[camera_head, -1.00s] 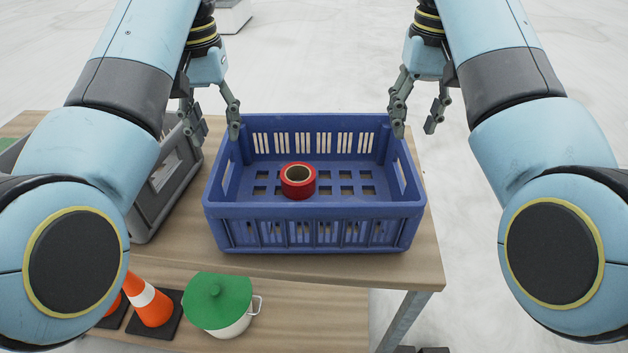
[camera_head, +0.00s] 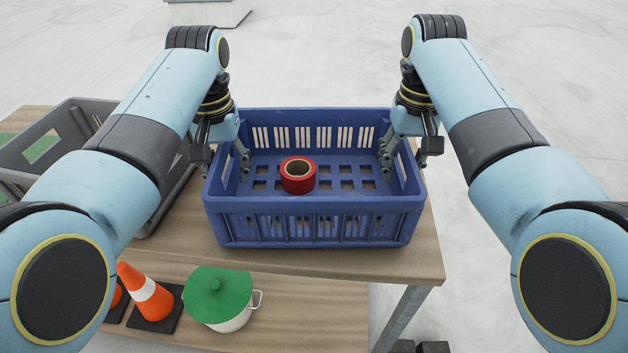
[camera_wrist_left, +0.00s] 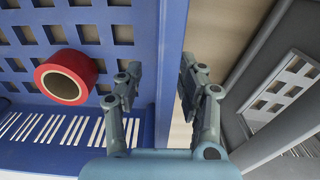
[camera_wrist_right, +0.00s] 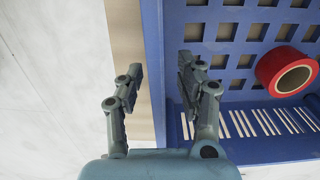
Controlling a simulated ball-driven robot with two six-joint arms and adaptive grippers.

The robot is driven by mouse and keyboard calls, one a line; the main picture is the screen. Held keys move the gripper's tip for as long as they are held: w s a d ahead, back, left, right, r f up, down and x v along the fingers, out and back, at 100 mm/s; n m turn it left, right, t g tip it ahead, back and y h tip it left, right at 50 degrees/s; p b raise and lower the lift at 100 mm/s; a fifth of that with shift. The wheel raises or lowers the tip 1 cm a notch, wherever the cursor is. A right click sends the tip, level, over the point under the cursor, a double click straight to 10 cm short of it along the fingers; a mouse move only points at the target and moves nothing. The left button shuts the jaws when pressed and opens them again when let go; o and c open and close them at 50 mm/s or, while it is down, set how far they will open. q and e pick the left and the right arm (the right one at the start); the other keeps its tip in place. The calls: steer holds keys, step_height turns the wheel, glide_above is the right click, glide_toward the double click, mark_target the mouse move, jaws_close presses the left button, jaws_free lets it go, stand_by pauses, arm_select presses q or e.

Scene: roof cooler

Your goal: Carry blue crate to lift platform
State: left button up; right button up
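The blue crate (camera_head: 314,222) stands on the wooden table, with a red tape roll (camera_head: 298,176) lying inside it. My left gripper (camera_wrist_left: 157,85) is open at the crate's left wall, one finger inside the crate and the other outside. The wall (camera_wrist_left: 172,60) shows between the fingertips in the left wrist view. My right gripper (camera_wrist_right: 160,83) is open at the right wall, also with one finger on each side. The right wall (camera_wrist_right: 152,60) shows between the fingertips in the right wrist view. I cannot tell whether the fingers touch the walls. The lift platform cannot be made out.
A grey crate (camera_head: 52,125) stands close on the left, partly behind my left arm. A lower shelf (camera_head: 300,315) holds a green-lidded pot (camera_head: 216,298) and an orange-striped cone (camera_head: 146,291). The pale floor (camera_head: 540,100) to the right is clear.

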arm_select(q)
jaws_close()
arm_select(e)
jaws_close()
